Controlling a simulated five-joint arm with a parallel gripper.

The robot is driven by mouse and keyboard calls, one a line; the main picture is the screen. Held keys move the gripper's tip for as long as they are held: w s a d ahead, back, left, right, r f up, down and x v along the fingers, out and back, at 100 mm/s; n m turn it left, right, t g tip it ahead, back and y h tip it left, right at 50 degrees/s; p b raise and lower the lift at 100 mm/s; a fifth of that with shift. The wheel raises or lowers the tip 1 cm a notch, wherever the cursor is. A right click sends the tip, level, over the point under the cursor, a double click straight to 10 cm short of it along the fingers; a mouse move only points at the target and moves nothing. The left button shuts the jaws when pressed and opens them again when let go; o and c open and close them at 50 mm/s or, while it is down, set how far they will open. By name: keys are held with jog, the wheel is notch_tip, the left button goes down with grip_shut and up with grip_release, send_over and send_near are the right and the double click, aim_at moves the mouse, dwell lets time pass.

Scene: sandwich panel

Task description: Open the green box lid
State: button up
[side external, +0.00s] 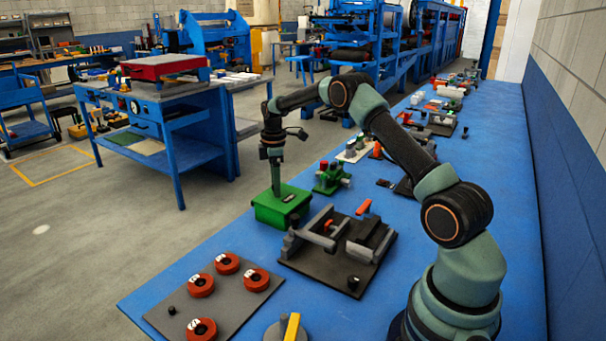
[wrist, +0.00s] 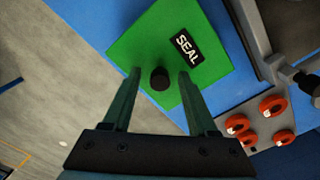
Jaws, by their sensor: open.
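The green box (side external: 278,210) stands on the blue bench near its left edge, with its green lid (side external: 284,194) lying closed on top. In the wrist view the lid (wrist: 150,45) carries a black SEAL label (wrist: 188,45) and a round black knob (wrist: 159,78). My gripper (side external: 276,190) points down over the lid. In the wrist view my gripper (wrist: 160,75) is open, with one finger on each side of the knob. Both fingers look apart from the knob. The exact height of the fingertips above the lid is hard to tell.
A dark fixture with grey bars (side external: 338,245) stands close to the right of the box. A green block with knobs (side external: 330,178) stands behind it. A grey plate with several red rings (side external: 222,300) lies in front. The bench edge is close on the left.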

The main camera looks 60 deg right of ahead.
jog(key=shift+f, duration=0.2)
grip_shut()
dwell(1.4)
